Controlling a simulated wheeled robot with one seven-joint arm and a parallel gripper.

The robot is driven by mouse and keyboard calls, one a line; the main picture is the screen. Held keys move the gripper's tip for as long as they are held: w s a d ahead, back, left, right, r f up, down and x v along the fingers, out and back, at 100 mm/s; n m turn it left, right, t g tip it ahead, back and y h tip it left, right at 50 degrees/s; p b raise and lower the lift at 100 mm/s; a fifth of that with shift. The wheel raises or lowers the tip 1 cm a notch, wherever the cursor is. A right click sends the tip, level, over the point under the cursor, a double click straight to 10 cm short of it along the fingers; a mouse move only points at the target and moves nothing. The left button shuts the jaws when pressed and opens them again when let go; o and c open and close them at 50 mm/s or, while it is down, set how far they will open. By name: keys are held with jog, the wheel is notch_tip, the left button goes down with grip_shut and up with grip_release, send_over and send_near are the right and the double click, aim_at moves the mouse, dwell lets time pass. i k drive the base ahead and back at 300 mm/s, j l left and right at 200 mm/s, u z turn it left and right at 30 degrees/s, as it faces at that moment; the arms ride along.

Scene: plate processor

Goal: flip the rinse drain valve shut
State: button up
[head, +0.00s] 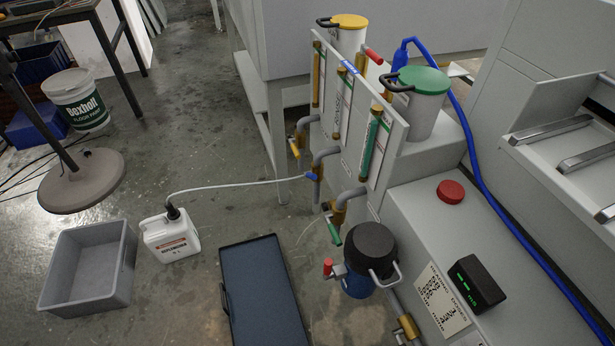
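Several pipe valves with coloured handles sit low on a white upright panel (352,110) in the head view. The valve with a yellow handle (295,148) is farthest, the one with a blue handle (312,177) is in the middle, and the one with a green handle (335,234) is nearest. The yellow and green handles hang slanting downward; the blue handle's angle is hard to tell. A red handle (328,266) sits below, beside a black-lidded container (370,249). I cannot read which valve is labelled rinse. My gripper is not in view.
A thin hose runs from near the blue handle to a white jug (171,235) on the floor. A grey bin (123,285), a dark blue flat tray (262,290) and a round-based stand (82,182) occupy the floor. Bare floor lies between jug and panel.

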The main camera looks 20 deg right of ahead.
aim_at(309, 174)
jog(key=i+j, duration=0.2)
jog(key=j, duration=0.2)
jog(key=i+j, duration=0.2)
jog(key=j, duration=0.15)
jog(key=i+j+u, duration=0.1)
jog(key=i+j, duration=0.15)
jog(key=j, duration=0.15)
jog(key=i+j, duration=0.2)
jog(key=j, duration=0.15)
